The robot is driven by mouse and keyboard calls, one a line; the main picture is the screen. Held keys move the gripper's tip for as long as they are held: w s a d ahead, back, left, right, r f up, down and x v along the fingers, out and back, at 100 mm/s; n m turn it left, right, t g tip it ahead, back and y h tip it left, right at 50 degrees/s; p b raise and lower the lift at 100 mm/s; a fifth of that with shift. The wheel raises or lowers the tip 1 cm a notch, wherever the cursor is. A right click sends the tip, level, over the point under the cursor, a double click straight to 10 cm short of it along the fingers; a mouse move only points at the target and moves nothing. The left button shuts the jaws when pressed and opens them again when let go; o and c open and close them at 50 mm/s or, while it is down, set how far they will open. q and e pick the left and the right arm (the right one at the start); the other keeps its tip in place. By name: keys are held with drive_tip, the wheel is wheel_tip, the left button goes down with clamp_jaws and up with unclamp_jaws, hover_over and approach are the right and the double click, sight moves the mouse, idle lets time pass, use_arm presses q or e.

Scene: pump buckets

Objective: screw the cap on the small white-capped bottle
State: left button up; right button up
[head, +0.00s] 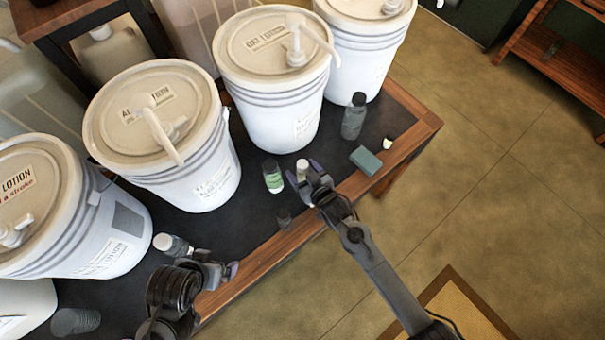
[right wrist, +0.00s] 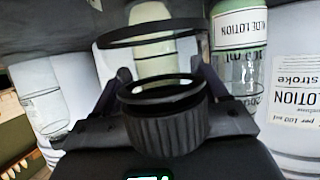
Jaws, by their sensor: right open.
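A small pale bottle with a white top (head: 302,165) stands on the dark tabletop between the fingers of my right gripper (head: 310,186). In the right wrist view the pale bottle (right wrist: 154,50) shows between the spread fingers; its lower part is hidden. My right gripper is open. Another small bottle with a white cap (head: 165,242) is at the lower left, beside my left gripper (head: 218,266). The left fingers are partly hidden and I cannot tell how far apart they are. I cannot tell whether either cap is seated.
A green-labelled bottle (head: 272,177) stands just left of my right gripper. A dark grey bottle (head: 354,116), a teal block (head: 366,160) and a small pale piece (head: 387,142) are to the right. Large white buckets (head: 270,75) line the back. The wooden table edge (head: 285,240) is in front.

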use_arm(q)
drive_tip(key=shift+f, duration=0.15)
use_arm(e)
drive_tip(key=shift+x, duration=0.95)
use_arm(q)
drive_tip(key=shift+a, duration=0.1)
use_arm(e)
drive_tip(key=shift+c, duration=1.2)
drive_tip(key=c, duration=1)
drive_tip(key=shift+r, duration=0.15)
